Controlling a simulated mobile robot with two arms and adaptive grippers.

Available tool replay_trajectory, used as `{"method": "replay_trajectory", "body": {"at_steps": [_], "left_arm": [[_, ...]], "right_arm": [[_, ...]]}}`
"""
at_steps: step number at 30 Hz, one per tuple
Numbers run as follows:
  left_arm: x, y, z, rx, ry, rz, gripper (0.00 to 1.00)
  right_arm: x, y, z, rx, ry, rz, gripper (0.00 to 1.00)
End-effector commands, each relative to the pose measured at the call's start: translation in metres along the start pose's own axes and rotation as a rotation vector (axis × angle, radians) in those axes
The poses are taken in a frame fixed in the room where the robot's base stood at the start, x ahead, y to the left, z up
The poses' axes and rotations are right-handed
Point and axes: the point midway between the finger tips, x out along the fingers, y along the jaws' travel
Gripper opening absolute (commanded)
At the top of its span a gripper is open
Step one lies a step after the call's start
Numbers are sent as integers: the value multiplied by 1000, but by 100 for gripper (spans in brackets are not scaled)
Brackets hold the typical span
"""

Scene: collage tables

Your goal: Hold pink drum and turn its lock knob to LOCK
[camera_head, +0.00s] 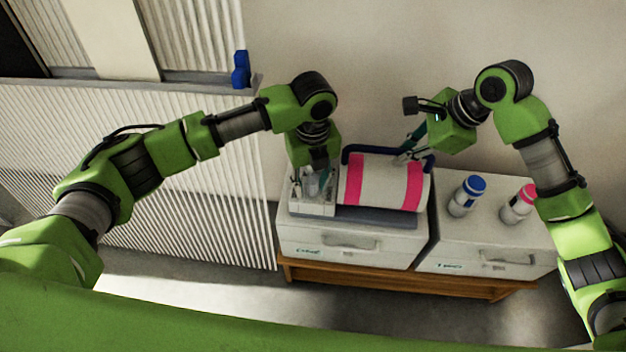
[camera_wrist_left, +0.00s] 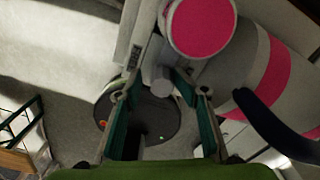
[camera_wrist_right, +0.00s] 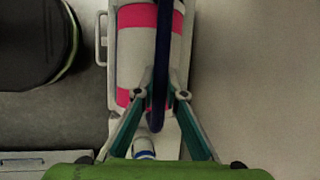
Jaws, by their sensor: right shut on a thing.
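The pink drum (camera_head: 384,182), white with pink bands, lies on its side on a grey base (camera_head: 375,218). A blue bar handle (camera_wrist_right: 161,60) runs along it. My right gripper (camera_wrist_right: 160,95) is shut on this handle; in the head view it is at the drum's back right (camera_head: 412,157). My left gripper (camera_wrist_left: 162,80) is open at the drum's left end, fingers pointing down. A small grey knob (camera_wrist_left: 160,84) lies between its fingers, below a round pink disc (camera_wrist_left: 200,25). I cannot tell whether the fingers touch the knob. The lock marking is not readable.
The drum's base stands on a white drawer unit (camera_head: 345,246). A second white unit (camera_head: 486,258) at right carries a blue-capped bottle (camera_head: 467,196) and a pink-capped bottle (camera_head: 519,203). A blue object (camera_head: 240,70) sits on the ledge at left. A wall stands behind.

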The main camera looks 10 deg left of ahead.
Motion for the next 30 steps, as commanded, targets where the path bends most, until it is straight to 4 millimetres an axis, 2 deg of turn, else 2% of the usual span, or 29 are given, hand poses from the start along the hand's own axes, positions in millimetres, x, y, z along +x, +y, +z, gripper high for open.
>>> {"method": "replay_trajectory", "body": {"at_steps": [11,15,19,24,30], "left_arm": [[-2,-1,0,1,-2,-3,36],[-9,-2,1,1,-4,-5,36],[-28,-2,2,0,-6,-7,36],[-66,-2,1,2,-5,-6,36],[-102,-2,0,2,-3,-4,36]], "right_arm": [[-2,-2,2,-1,-5,-6,0],[-2,-2,2,-1,-5,-6,0],[-2,-2,2,-1,-4,-5,0],[-1,-1,2,-1,-4,-4,0],[-1,-1,2,-1,-3,-4,0]]}}
